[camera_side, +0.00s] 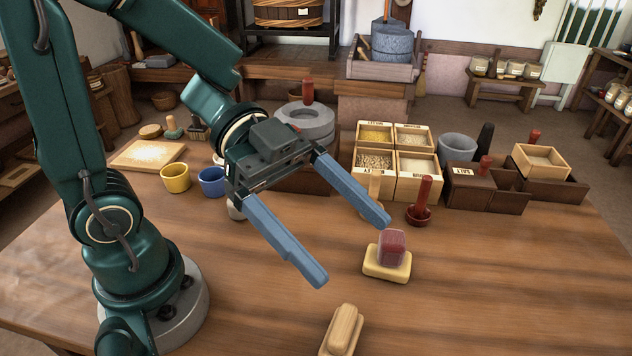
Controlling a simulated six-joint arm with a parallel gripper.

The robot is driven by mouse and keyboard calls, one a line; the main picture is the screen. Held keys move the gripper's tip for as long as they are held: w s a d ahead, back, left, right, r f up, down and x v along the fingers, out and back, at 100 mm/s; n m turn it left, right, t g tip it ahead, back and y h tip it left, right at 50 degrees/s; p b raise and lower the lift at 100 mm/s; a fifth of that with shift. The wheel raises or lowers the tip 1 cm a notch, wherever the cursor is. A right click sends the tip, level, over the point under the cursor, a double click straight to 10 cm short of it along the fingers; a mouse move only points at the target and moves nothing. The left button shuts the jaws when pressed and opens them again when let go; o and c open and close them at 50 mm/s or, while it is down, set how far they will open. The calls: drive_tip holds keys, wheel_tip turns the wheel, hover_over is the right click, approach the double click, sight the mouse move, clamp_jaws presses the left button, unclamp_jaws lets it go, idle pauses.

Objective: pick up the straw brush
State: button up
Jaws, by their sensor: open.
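My gripper (353,251) is open and empty above the table, its two long blue fingers spread wide and pointing down to the right. A pale wooden block-like piece with a rounded top (343,332) lies at the front edge of the picture, below the fingertips and partly cut off. A dark red block on a pale yellow base (388,273) stands just right of the far fingertip, apart from it. I cannot tell for sure which of these, if either, is the straw brush; no straw bristles show clearly.
Behind the gripper stand divided wooden boxes of grain (416,190), a red-handled stamp (420,210), a round grey stone (318,125) and dark boxes (487,194). Yellow (175,179) and blue (212,183) cups stand left. The table's front right (520,280) is clear.

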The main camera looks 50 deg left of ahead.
sight(351, 332)
wheel_tip(351, 332, down, 15)
drive_tip(key=shift+r, duration=0.2)
drive_tip(key=shift+x, duration=2.65)
drive_tip(key=shift+c, duration=0.3)
drive_tip(key=c, duration=1.1)
drive_tip(key=shift+c, duration=0.2)
drive_tip(key=shift+r, duration=0.1)
